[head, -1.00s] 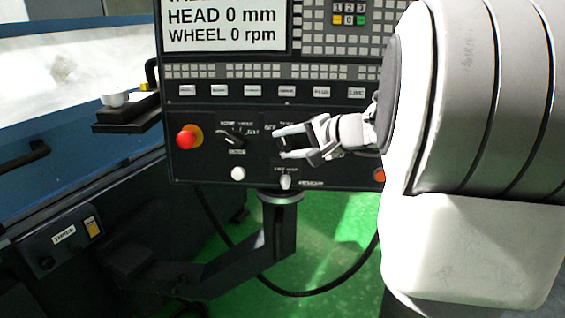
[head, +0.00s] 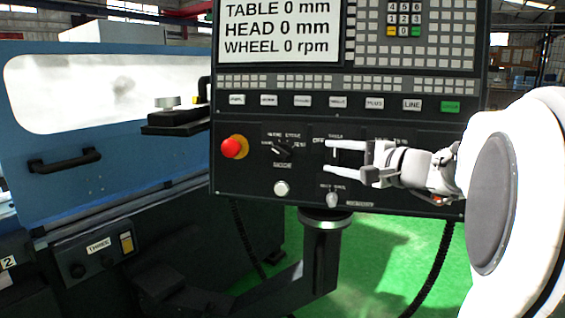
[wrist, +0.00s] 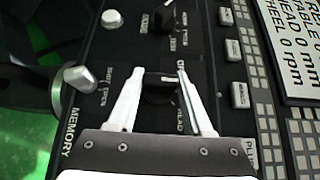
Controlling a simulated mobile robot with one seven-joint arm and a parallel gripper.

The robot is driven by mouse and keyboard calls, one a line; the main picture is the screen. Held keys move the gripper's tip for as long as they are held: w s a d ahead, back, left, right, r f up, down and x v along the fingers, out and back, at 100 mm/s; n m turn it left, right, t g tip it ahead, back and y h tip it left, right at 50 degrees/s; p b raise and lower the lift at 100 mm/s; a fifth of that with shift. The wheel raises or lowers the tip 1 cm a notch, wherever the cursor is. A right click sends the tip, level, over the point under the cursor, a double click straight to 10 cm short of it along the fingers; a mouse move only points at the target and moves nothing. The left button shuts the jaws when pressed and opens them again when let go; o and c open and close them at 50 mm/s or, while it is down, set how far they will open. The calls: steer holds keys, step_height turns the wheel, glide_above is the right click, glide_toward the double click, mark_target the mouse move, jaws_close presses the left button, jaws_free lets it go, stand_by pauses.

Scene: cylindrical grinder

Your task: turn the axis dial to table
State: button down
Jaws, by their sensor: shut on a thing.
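The axis dial (wrist: 158,88) is a black knob on the dark control panel, between my two pale fingers in the wrist view. Printed labels surround it, with HEAD readable beside it; the fingers hide part of it in the head view. My gripper (wrist: 159,72) is shut on the dial, one finger on each side; it also shows in the head view (head: 329,155), coming in from the right. A small light mark shows on the dial, but I cannot clearly tell which label it points to.
A mode dial (head: 283,148) and a red emergency button (head: 233,147) are left of the axis dial. A white button (head: 281,188) and a small knob (head: 332,199) are below. A row of keys (head: 338,102) and the display (head: 280,30) are above.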

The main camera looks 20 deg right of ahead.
stand_by(0.3)
steer(key=shift+c, duration=1.5)
jaws_free()
steer(key=p+v, duration=0.2)
steer(key=v, duration=1.5)
steer(key=shift+s, duration=0.3)
